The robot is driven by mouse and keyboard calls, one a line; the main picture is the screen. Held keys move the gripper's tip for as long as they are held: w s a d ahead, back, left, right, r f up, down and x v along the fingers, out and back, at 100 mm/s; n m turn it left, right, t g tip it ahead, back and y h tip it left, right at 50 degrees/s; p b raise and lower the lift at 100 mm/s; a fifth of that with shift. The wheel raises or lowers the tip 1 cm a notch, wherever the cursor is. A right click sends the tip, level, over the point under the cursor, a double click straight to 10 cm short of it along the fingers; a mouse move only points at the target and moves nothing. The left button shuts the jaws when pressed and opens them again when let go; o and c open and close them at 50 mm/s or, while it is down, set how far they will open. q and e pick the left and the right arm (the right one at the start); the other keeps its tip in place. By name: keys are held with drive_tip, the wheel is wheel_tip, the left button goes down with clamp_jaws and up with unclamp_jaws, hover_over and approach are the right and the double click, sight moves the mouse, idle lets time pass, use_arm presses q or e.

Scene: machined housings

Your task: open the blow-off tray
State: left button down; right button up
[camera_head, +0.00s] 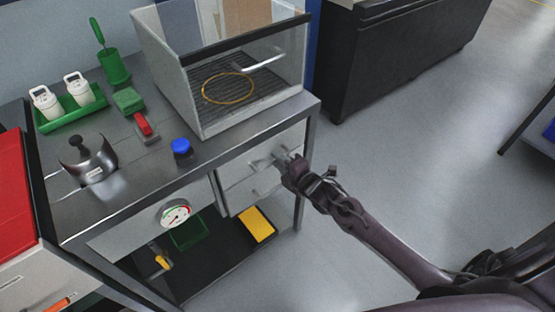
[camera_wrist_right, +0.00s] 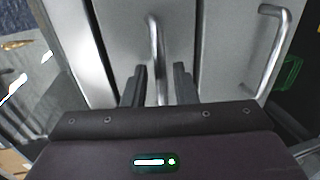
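Under the bench, below the clear-sided cabinet, is a pale grey front (camera_head: 240,196) with bar handles. I cannot tell by label which part is the blow-off tray. My right gripper (camera_head: 284,161) is at the upper handle, close to the front. In the right wrist view the open fingers (camera_wrist_right: 160,76) stand on either side of a metal bar handle (camera_wrist_right: 154,38), with gaps showing beside it. A second bar handle (camera_wrist_right: 275,50) is to the right on a neighbouring panel. The panels look closed. My left gripper is not in view.
The clear-sided cabinet (camera_head: 165,70) stands on the bench (camera_head: 140,165). A yellow item (camera_head: 257,224) and green bin (camera_head: 188,234) are on the lower shelf. The floor (camera_head: 420,150) at right is clear.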

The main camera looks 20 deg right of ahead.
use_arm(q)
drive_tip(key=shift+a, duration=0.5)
use_arm(e)
drive_tip(key=shift+x, duration=0.8)
drive_tip(key=shift+s, duration=0.1)
clamp_jaws()
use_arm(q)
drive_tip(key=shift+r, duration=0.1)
